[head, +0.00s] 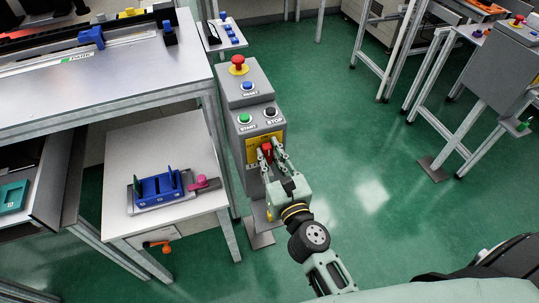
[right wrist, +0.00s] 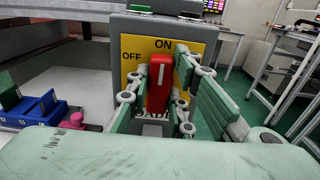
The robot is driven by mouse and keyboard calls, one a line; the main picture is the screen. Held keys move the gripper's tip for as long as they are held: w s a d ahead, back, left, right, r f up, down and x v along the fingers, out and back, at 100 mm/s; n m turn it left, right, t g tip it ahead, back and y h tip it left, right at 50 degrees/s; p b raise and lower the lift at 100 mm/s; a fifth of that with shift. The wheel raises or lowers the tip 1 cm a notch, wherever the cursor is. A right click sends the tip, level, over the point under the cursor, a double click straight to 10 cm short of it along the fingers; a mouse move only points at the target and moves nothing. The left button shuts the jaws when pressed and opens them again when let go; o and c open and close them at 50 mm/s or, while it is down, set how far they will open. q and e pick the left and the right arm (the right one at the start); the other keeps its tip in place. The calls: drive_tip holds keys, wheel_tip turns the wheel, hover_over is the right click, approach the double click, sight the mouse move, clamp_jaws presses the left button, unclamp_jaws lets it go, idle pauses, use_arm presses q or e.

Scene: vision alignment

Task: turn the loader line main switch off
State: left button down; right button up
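The main switch has a red handle (right wrist: 160,82) on a yellow plate (right wrist: 132,47) marked ON at the top and OFF at the left. The handle stands close to upright, its white line toward ON. In the head view the red handle (head: 267,150) is on the front of a grey control post (head: 236,85). My right gripper (head: 271,157) is at the plate, its fingers on either side of the handle. In the right wrist view the gripper (right wrist: 157,100) looks open around the handle, with gaps beside it. My left gripper is out of view.
Above the switch are a red emergency button (head: 238,62), a blue RESET button (head: 247,86), a green START button (head: 244,118) and a black STOP button (head: 270,112). A white table (head: 120,150) with a blue fixture (head: 158,188) stands left. Green floor (head: 340,130) is clear at right.

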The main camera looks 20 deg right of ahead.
clamp_jaws()
drive_tip(key=shift+n, duration=0.3)
drive_tip(key=n, duration=0.2)
drive_tip(key=n+p, duration=0.1)
drive_tip(key=shift+a+n, duration=0.2)
drive_tip(key=shift+n, duration=0.2)
drive_tip(key=n+p, duration=0.1)
drive_tip(key=n, duration=0.3)
drive_tip(key=shift+a+f+p, duration=0.1)
drive_tip(key=shift+a+p, duration=0.1)
drive_tip(key=shift+p, duration=0.15)
drive_tip(key=shift+a+f+n+p, duration=0.15)
drive_tip(key=shift+n+p, duration=0.45)
drive_tip(key=shift+n, duration=0.95)
drive_tip(key=shift+d+f+n+p, duration=0.15)
drive_tip(key=shift+n+p, duration=0.5)
drive_tip(key=shift+n, duration=0.95)
drive_tip(key=shift+a+f+n+p, duration=0.2)
drive_tip(key=shift+n+p, duration=0.4)
drive_tip(key=shift+n, duration=0.95)
